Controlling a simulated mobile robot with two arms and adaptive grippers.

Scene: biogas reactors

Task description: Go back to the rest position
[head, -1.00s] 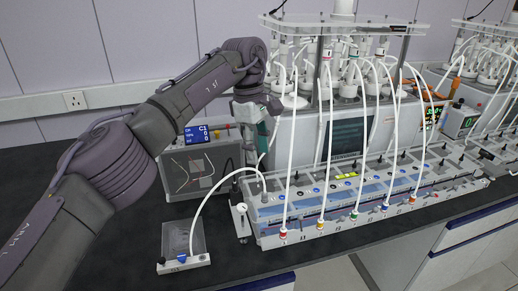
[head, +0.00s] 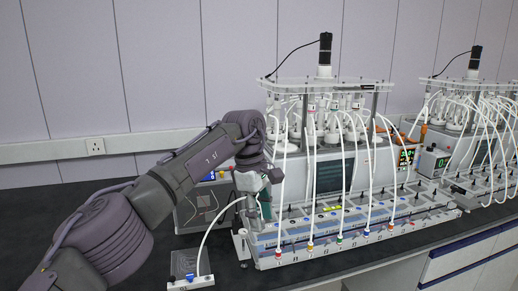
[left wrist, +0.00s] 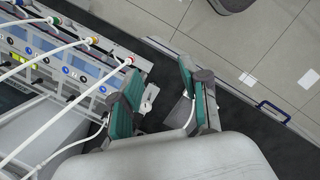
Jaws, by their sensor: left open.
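My left arm reaches in from the left in the head view. Its gripper (head: 264,205) has teal fingers and hangs beside the left end of the reactor's valve panel (head: 340,236). In the left wrist view the two teal fingers (left wrist: 162,85) are spread apart with nothing between them. Behind the gap there are a small pale part and a white tube, below the fingers. From the head view I cannot tell how far the fingers are from the panel. My right gripper does not show.
A small clear stand (head: 187,268) with a tube sits at the front left. A grey box with a screen (head: 203,207) stands behind the arm. Dark counter is bare at far left.

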